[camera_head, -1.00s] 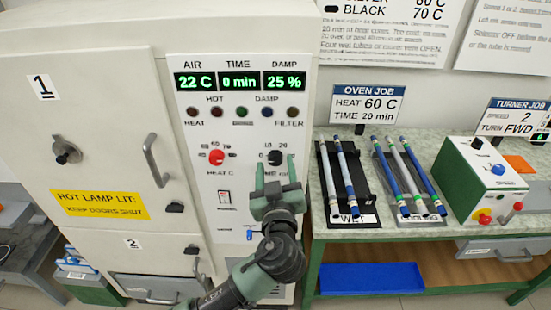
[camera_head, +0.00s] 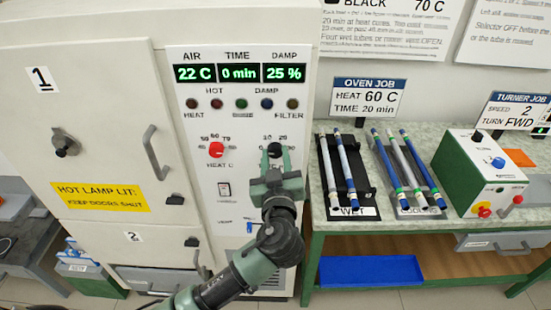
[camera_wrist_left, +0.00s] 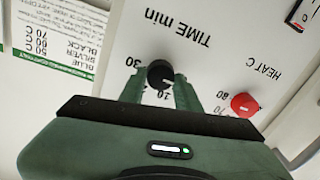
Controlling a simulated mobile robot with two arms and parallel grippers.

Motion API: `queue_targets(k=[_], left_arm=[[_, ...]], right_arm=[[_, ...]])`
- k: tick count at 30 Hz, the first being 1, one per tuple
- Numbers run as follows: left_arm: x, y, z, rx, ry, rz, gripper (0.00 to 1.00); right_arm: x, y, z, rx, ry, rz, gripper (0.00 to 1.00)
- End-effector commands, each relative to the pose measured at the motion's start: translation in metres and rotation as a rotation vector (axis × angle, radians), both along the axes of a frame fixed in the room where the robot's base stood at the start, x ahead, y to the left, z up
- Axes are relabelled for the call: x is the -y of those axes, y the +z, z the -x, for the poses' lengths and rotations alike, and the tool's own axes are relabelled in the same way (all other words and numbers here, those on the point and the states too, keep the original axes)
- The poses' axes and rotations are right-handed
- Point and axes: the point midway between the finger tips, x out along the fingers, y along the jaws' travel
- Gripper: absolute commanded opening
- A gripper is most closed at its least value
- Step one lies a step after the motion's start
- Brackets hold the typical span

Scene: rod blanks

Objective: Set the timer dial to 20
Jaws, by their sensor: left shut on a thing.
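The black timer dial (camera_head: 274,150) is on the white oven panel, under the TIME display (camera_head: 239,73), which reads 0 min. My left gripper (camera_head: 276,161) is at the dial, its fingers on either side of the knob. In the left wrist view the black knob (camera_wrist_left: 160,73) sits between the green fingertips (camera_wrist_left: 161,83), and the gripper is shut on it. A 30 mark shows beside the knob; the marks under it are partly covered, and I cannot tell where the pointer stands. My right gripper is not in view.
The red HEAT dial (camera_head: 216,149) is left of the timer dial and close to a finger in the wrist view (camera_wrist_left: 244,105). Oven door handles (camera_head: 155,155) stick out at left. A bench with rod racks (camera_head: 345,212) and a turner box (camera_head: 480,173) stands at right.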

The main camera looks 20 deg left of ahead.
Motion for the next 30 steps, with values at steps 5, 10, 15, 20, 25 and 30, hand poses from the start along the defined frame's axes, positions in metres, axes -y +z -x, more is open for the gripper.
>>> queue_targets(k=[5, 10, 15, 20, 25, 30], left_arm=[[0.0, -0.005, 0.0, -0.026, 0.004, -0.089, 0.0], [0.0, -0.004, 0.0, -0.064, 0.004, -0.226, 0.0], [0.0, -0.002, 0.0, -0.112, 0.002, -0.385, 0.0], [0.001, -0.001, 0.0, -0.154, 0.003, -0.533, 0.0], [0.001, -0.001, 0.0, -0.199, 0.002, -0.688, 0.0], [0.001, 0.0, -0.001, -0.243, 0.003, -0.844, 0.0]], right_arm=[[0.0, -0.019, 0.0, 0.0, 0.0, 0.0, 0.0], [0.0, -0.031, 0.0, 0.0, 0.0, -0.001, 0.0], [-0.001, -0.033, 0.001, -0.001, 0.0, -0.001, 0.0], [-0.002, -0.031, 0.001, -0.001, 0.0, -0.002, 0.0], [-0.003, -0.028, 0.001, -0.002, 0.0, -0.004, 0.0], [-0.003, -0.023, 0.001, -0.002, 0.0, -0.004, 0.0]])
